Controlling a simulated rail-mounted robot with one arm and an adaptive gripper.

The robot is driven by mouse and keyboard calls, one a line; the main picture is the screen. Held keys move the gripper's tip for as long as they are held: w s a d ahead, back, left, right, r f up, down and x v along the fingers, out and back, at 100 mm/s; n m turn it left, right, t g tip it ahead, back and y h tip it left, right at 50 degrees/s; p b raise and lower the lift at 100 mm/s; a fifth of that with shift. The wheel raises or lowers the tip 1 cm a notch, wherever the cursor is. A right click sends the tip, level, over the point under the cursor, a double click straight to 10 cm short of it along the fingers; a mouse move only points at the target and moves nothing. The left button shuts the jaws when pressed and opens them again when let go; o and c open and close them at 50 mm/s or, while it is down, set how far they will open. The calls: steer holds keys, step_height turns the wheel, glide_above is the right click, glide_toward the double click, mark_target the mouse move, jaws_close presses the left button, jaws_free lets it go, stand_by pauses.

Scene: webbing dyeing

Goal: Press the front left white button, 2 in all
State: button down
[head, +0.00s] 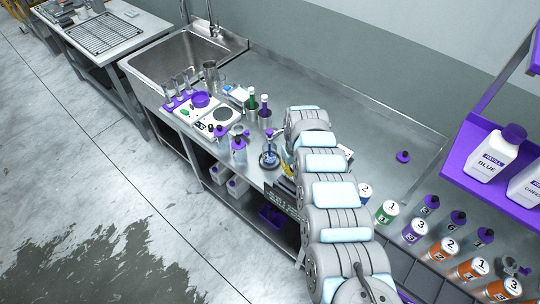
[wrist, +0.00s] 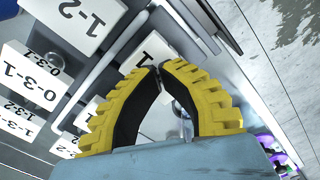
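A white device (head: 203,122) with a green spot and a dark round plate stands on the steel counter in the head view. Small buttons cannot be made out on it, so I cannot identify the front left white button. My gripper (wrist: 162,68) has yellow ribbed fingers with black pads. Their tips come together in the wrist view, with no object visibly held. In the head view my arm mostly hides the gripper. Only a little yellow shows beside the arm, to the right of the device. White blocks labelled "1-2" (wrist: 78,18) and "0-3-1" (wrist: 32,75) lie left of the fingers in the wrist view.
A sink (head: 180,62) is at the left. Numbered cans (head: 415,230) stand at the right. The counter behind my arm is largely clear.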

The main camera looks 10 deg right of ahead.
stand_by(0.3)
steer(key=shift+r+p, duration=2.3)
steer(key=shift+p, duration=0.05)
step_height(320, 180, up, 6)
steer(key=p, duration=0.5)
steer(key=shift+f+p, duration=0.1)
steer(key=shift+p, duration=0.25)
